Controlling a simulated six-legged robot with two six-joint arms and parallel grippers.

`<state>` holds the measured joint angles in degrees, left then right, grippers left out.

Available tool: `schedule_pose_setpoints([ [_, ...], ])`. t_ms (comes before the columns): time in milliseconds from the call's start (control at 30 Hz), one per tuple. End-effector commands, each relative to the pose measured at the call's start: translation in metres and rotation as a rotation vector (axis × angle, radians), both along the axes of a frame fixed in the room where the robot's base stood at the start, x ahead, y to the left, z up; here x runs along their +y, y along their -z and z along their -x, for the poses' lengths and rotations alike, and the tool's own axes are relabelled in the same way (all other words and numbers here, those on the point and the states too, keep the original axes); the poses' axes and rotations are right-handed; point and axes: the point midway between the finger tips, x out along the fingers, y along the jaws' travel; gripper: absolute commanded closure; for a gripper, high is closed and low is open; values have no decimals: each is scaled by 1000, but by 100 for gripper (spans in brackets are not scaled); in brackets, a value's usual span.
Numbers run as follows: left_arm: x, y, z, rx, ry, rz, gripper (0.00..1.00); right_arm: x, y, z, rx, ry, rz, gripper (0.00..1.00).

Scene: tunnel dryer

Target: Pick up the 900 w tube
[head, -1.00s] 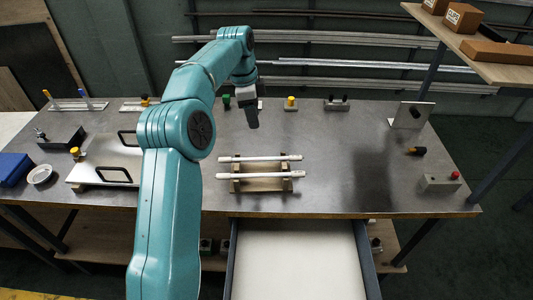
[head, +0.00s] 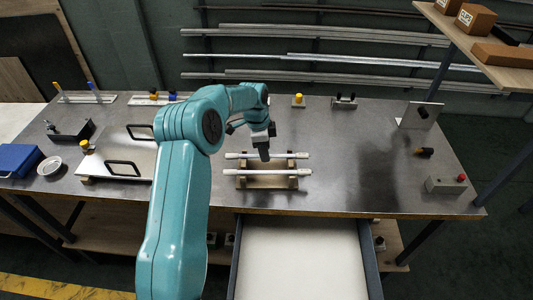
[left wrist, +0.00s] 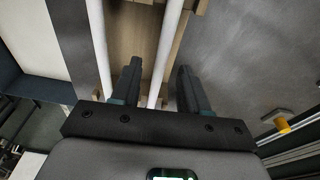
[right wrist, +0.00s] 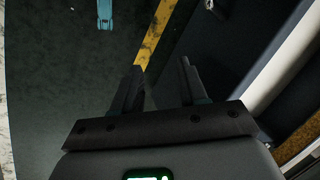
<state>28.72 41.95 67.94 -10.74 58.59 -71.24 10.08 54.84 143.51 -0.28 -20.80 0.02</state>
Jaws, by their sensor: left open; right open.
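Two white tubes lie side by side across a wooden rack (head: 268,182) on the grey table: a far tube (head: 290,155) and a near tube (head: 290,172). I cannot read a wattage on either. My left gripper (head: 264,154) is open over the far tube. In the left wrist view the far tube (left wrist: 168,45) runs between the open fingers of the left gripper (left wrist: 160,68), and the near tube (left wrist: 98,40) lies left of them. Whether the fingers reach below the tube is unclear. My right gripper (right wrist: 160,66) is open and empty, away from the tubes, above the floor.
An open white-bottomed drawer (head: 298,260) juts out below the rack. A metal plate with black handles (head: 125,155) lies left, partly behind my left arm. A yellow knob (head: 298,100) stands behind the rack.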

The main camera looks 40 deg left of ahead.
Motion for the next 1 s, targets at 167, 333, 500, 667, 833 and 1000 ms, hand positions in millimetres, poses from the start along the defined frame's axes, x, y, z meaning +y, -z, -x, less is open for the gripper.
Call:
schedule_pose_setpoints([
  [167,-2,11,-2,0,0,0,56,0,-3,0,0,0,0,57],
  [333,-1,11,-2,0,0,0,59,0,-2,0,0,0,0,57],
  [500,-1,11,-2,0,0,0,100,0,-2,0,0,0,0,57],
  [667,-2,11,-2,0,1,0,100,0,-2,0,0,0,0,57],
  [833,-1,11,-2,0,1,0,100,0,-2,0,0,0,0,57],
  [1000,-1,11,-2,0,1,0,100,0,-2,0,0,0,0,57],
])
